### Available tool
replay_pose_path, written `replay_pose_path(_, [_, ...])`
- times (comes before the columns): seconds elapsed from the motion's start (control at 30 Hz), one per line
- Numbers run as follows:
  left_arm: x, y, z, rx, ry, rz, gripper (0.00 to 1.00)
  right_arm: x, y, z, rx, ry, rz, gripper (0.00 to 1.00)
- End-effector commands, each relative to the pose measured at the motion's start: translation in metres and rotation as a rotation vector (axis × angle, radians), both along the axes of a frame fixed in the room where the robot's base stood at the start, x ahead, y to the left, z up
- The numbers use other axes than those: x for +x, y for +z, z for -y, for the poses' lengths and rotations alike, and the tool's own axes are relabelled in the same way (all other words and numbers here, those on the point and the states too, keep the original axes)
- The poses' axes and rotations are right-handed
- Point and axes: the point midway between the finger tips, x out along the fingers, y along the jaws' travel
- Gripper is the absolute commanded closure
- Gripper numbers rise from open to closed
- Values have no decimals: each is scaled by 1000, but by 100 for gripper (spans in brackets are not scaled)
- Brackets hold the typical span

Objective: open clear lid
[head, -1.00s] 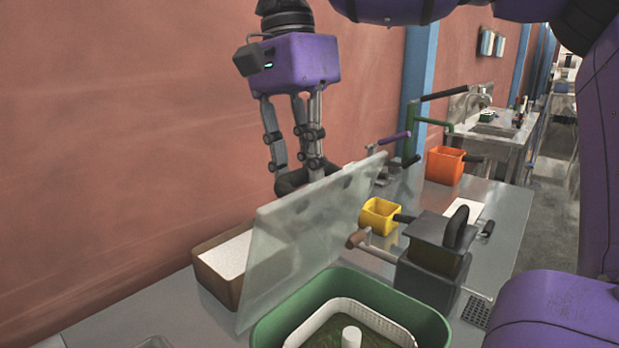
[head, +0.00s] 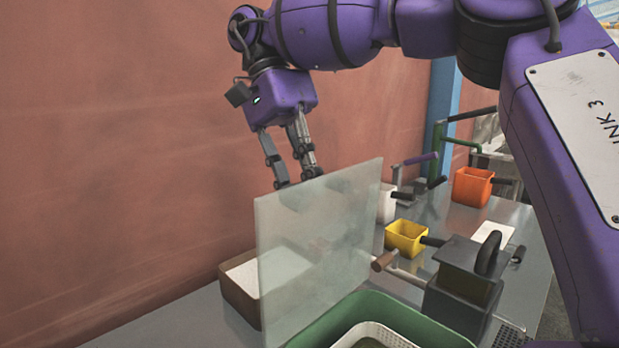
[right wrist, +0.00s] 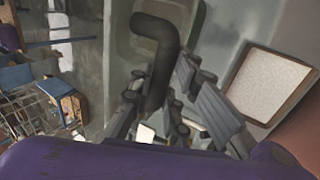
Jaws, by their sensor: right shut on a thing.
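The clear lid (head: 318,250) is a frosted sheet standing roughly upright at the wall side of the green tub (head: 345,311) in the head view. My right gripper (head: 294,184) is behind the lid, near its upper edge, with its fingertips partly hidden by the sheet. In the right wrist view, a thick dark bent handle (right wrist: 157,50) lies between the fingers of my right gripper (right wrist: 158,92), which is shut on it. The handle's join with the lid is not clear. My left gripper is not in view.
A brown box with white contents (head: 236,297) stands behind the lid, beside the wall. A dark machine block (head: 455,300), a yellow container (head: 405,240) and an orange container (head: 472,190) stand to the right. The wall is close behind my right gripper.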

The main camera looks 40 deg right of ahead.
Motion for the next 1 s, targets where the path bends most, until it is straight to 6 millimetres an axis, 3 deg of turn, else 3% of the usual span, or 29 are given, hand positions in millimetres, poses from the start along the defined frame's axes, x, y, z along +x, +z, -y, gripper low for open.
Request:
replay_pose_path(0.3, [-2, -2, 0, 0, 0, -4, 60, 2, -7, 1, -2, 1, -4, 100])
replay_pose_path(0.33, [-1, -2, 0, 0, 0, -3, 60, 2, -7, 1, -2, 1, -4, 81])
replay_pose_path(0.47, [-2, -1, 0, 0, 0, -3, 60, 2, -6, 1, -2, 0, -2, 64])
replay_pose_path(1.0, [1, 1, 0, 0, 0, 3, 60, 1, -2, 0, -2, -1, 2, 64])
